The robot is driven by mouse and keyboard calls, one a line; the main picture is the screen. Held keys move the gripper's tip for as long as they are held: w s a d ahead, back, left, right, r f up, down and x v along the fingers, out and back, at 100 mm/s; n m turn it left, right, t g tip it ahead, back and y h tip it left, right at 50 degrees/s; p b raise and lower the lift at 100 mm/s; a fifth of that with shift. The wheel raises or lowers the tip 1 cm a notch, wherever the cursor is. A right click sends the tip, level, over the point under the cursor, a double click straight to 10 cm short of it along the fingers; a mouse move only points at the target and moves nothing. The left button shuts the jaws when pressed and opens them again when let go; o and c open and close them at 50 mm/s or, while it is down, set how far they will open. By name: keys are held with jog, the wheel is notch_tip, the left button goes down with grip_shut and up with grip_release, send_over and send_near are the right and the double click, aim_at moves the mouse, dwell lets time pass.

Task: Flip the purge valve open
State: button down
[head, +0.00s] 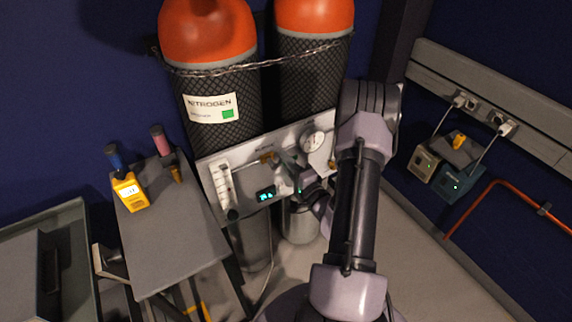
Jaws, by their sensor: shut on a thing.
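The purge valve (266,157) shows as a small brass-coloured fitting on the grey gas panel (250,180) in front of the nitrogen cylinders. My gripper (283,159) comes in from the right, at the panel face, with its fingertips at the right side of the valve. It is shut on what looks like the valve's handle. The fingers and wrist hide most of the handle, so its exact angle cannot be told.
The panel bears a flow meter (223,188), a lit display (266,195) and a round gauge (312,141). Nitrogen cylinders (213,75) stand chained behind. A grey cart (170,240) with a yellow meter (130,191) is left. A metal flask (299,224) stands below.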

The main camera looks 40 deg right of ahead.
jog(key=shift+r, duration=0.15)
jog(key=c, duration=1.4)
grip_release()
jog(key=shift+w, duration=0.1)
jog(key=shift+o, duration=0.2)
